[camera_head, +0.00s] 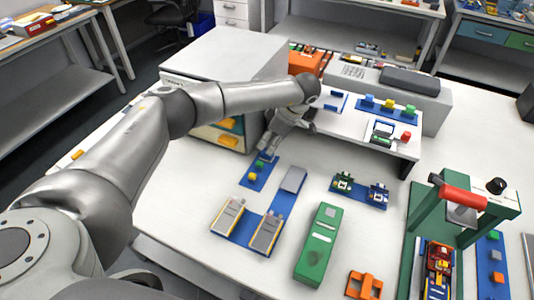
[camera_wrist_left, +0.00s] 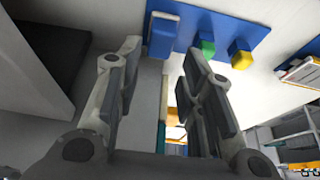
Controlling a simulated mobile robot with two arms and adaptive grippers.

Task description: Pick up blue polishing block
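A blue block (camera_wrist_left: 163,35) stands at the end of a blue mat (camera_wrist_left: 225,27) in the left wrist view, with a green block (camera_wrist_left: 207,46) and a yellow block (camera_wrist_left: 241,59) beside it in a row. The mat also shows in the head view, with its green block (camera_head: 259,165) and yellow block (camera_head: 252,177). My left gripper (camera_head: 267,152) points down at the mat's far end and largely hides the blue block there. In the left wrist view my left gripper (camera_wrist_left: 160,50) is open, with the blue block in line with the gap between its fingertips. My right gripper is out of view.
A white cabinet (camera_head: 215,65) stands close behind my left gripper. A raised white shelf (camera_head: 350,120) holds another mat with blue, yellow and green blocks (camera_head: 388,104). Pouch cells (camera_head: 228,216) and a green case (camera_head: 320,240) lie nearer. Bare table shows around the mat.

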